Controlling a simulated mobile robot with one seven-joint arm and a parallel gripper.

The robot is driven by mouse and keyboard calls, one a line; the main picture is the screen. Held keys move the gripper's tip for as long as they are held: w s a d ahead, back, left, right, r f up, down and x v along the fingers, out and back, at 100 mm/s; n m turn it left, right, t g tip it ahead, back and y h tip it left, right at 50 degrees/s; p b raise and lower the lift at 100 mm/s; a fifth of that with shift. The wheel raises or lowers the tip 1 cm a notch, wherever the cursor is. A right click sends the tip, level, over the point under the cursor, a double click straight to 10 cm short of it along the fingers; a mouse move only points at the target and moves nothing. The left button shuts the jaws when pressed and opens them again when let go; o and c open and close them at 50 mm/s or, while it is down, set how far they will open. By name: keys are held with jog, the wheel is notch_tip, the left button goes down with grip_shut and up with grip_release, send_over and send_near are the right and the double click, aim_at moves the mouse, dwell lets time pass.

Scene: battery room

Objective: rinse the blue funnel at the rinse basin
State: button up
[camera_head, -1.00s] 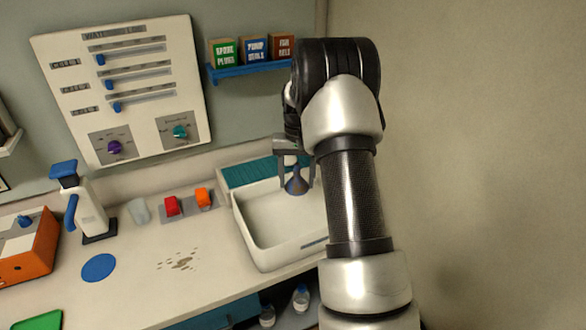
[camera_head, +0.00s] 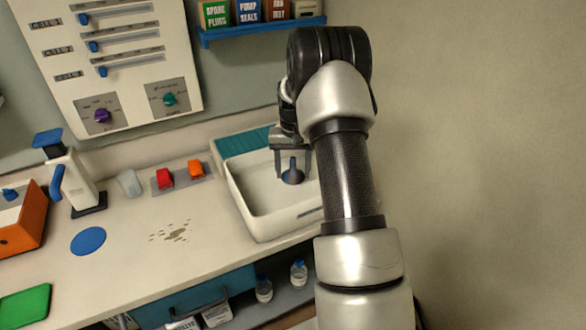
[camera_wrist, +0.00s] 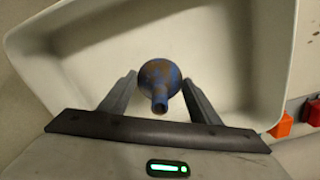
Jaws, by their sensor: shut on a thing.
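The blue funnel (camera_head: 292,178) is upright over the rinse basin, narrow spout up and wide cone down. In the wrist view the funnel (camera_wrist: 160,75) shows brown dirt patches on its blue cone. In the wrist view my gripper (camera_wrist: 159,98) frames the funnel. The white rinse basin (camera_head: 288,226) lies below and around the funnel. I cannot tell whether the cone touches the basin floor. No water is visible. My arm hides the basin's right end.
Red (camera_head: 165,179) and orange (camera_head: 195,168) switches stand left of the basin, with a pale cup (camera_head: 130,183) beyond. A teal ribbed strip (camera_head: 243,141) lies behind the basin. A shelf (camera_head: 265,30) with boxes hangs above. The counter front-left of the basin is mostly clear.

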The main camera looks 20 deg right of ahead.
aim_at(293, 158)
jog(key=shift+f+b, duration=1)
jog(key=shift+f, duration=1.15)
jog(key=shift+r, duration=0.15)
jog(key=shift+r+p, duration=3.85)
jog(key=shift+r, duration=2.65)
jog(key=shift+r+p, duration=1.3)
jog(key=shift+r, duration=0.7)
